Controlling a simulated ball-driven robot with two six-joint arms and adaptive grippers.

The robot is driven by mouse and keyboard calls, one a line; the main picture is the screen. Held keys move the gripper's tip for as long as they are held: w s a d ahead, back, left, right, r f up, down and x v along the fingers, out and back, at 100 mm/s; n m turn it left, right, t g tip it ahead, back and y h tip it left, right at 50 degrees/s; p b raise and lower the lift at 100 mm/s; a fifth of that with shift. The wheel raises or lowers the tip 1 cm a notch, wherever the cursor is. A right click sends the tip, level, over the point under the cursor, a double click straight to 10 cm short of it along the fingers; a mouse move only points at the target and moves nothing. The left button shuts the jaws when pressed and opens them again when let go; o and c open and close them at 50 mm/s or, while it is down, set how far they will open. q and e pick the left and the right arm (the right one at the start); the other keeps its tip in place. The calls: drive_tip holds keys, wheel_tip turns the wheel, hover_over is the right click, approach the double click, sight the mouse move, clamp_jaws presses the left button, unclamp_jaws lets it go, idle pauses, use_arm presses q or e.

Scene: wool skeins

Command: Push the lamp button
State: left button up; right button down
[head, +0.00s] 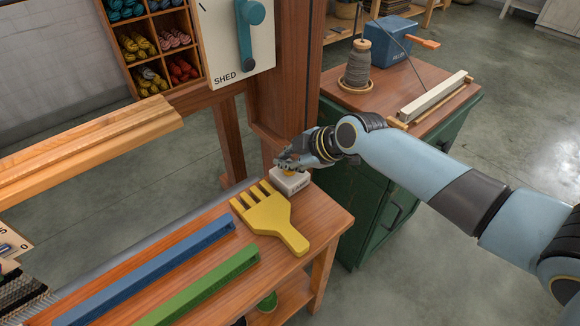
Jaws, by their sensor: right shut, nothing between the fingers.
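A small white box (291,187) with a printed label on its front sits at the back corner of the wooden bench. A yellow-orange button (289,172) shows on its top, partly hidden by my right gripper. My right gripper (283,165) is shut and empty, with its fingers right over the button. I cannot tell whether the fingertips touch the button. My right arm comes in from the right. My left gripper is not in view.
A yellow comb (268,214) lies close in front of the box. Blue (150,272) and green (205,285) bars lie on the bench (318,222). A wooden post (283,75) rises behind the box. A green cabinet (355,190) with a yarn cone (358,68) stands behind my right arm.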

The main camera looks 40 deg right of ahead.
sight(287, 171)
drive_tip(key=shift+f+b, duration=0.4)
drive_tip(key=shift+f, duration=0.15)
idle(0.4)
drive_tip(key=shift+r+p, duration=0.45)
drive_tip(key=shift+r, duration=0.1)
wheel_tip(287, 171, up, 6)
drive_tip(key=p, duration=0.5)
